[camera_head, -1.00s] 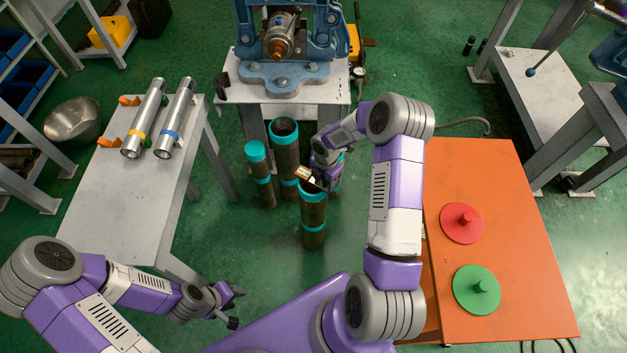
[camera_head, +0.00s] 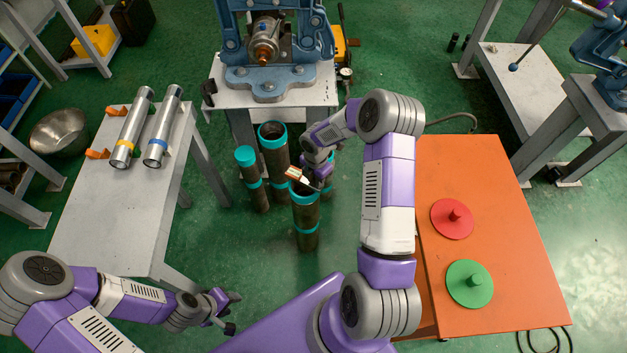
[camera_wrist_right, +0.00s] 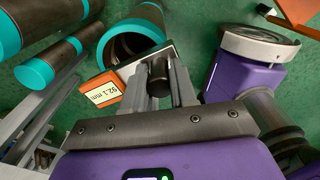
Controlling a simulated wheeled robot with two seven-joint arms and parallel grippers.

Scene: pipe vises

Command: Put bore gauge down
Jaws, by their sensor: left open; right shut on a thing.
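My right gripper (camera_head: 315,184) is shut on the bore gauge (camera_head: 296,175), just over the open top of the front teal-rimmed pipe (camera_head: 306,222). In the right wrist view my right gripper's fingers (camera_wrist_right: 158,90) hold the bore gauge's dark cylindrical part. The gauge's orange body (camera_wrist_right: 101,89) shows a white label reading 92.1 mm beside an open pipe mouth (camera_wrist_right: 130,45). Whether any part of the gauge is inside a pipe cannot be told. My left gripper (camera_head: 228,312) is open and empty near the front of the grey table.
The grey table (camera_head: 90,225) at left bears two shiny metal tubes (camera_head: 130,130) on orange rests. The orange table (camera_head: 500,215) at right bears a red disc (camera_head: 452,218) and a green disc (camera_head: 470,283), with bare surface around them. A blue vise (camera_head: 272,80) stands behind the pipes.

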